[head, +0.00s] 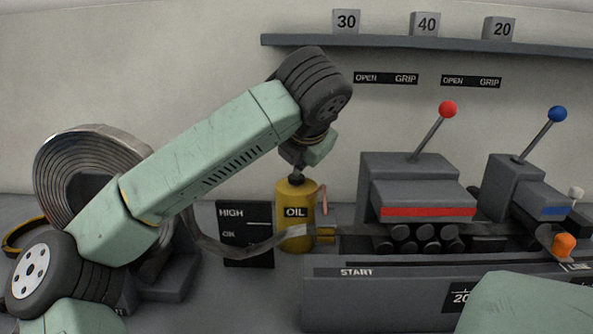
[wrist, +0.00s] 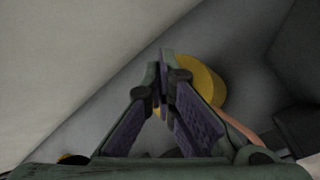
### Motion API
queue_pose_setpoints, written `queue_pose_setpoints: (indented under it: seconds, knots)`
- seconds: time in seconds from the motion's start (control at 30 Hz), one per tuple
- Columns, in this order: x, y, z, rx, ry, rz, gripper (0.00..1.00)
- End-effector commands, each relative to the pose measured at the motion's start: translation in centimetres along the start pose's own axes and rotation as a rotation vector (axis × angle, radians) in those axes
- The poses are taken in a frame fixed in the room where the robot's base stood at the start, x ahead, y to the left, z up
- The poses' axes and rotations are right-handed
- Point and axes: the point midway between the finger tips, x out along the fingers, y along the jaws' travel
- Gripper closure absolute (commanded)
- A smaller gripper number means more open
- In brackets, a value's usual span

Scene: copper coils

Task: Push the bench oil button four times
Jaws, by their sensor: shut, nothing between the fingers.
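The yellow oil can (head: 296,222), marked OIL, stands upright on the bench behind the metal strip. My gripper (head: 297,170) points down right over its top, with the fingertips at or just above the small dark cap. I cannot tell whether they touch it. In the wrist view my gripper (wrist: 162,68) is shut and empty, its fingertips together. The yellow top of the oil can (wrist: 210,85) shows behind and to the right of the fingers. The button itself is mostly hidden by the fingers.
A dark HIGH/OK sign (head: 245,247) stands left of the can. A large metal coil (head: 75,150) is at the left. The grey machine with the red-knobbed lever (head: 448,109) and the blue-knobbed lever (head: 557,114) stands to the right. A shelf (head: 400,45) with number blocks hangs above.

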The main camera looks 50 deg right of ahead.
Motion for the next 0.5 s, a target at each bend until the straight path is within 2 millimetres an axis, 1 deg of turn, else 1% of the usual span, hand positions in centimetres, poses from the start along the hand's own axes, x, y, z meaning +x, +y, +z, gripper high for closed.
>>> queue_pose_setpoints:
  seconds: [0.17,0.5]
  knots:
    - [-0.1,0.1,0.0,0.0,0.003,-0.001,1.0]
    - [-1.5,1.2,1.1,0.0,0.003,0.0,1.0]
